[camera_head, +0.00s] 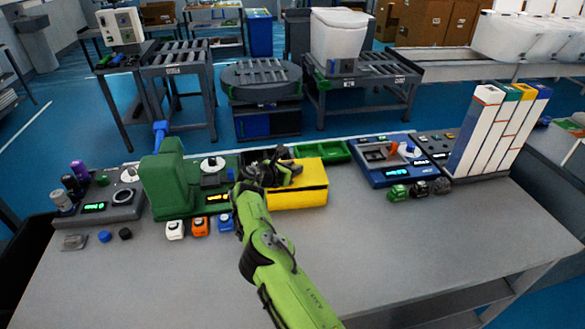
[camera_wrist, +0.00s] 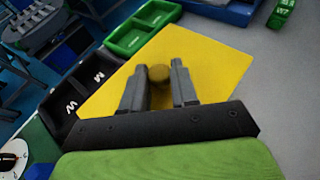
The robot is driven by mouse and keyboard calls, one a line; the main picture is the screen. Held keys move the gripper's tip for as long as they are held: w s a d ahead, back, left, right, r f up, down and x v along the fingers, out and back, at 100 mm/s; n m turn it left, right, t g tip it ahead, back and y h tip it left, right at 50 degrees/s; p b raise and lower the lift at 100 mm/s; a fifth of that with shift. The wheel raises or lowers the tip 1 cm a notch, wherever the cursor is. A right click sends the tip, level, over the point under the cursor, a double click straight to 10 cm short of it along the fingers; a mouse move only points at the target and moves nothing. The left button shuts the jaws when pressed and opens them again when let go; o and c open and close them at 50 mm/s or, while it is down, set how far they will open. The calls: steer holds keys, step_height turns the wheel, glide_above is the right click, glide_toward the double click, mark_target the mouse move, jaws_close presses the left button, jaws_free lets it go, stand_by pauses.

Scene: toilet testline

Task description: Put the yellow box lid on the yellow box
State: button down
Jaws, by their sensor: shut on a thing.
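The yellow box (camera_head: 298,198) stands on the grey table, just right of the green machine. The yellow box lid (camera_head: 313,172) is over the top of the box; whether it sits fully down is not clear from these views. In the wrist view the lid (camera_wrist: 215,62) is a flat yellow plate with a round knob (camera_wrist: 159,74). My gripper (camera_head: 283,172) is above the lid, and in the wrist view its two fingers (camera_wrist: 159,85) are shut on the knob. The gripper and arm hide the left part of the box and lid.
Green bins (camera_head: 320,152) lie behind the box, and a black lettered bin (camera_wrist: 85,92) is beside the lid. The green machine (camera_head: 172,180) stands close on the left. A blue device (camera_head: 390,172) is to the right.

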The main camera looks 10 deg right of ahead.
steer(key=shift+f, duration=0.35)
steer(key=c, duration=0.9)
jaws_free()
steer(key=shift+o, duration=0.2)
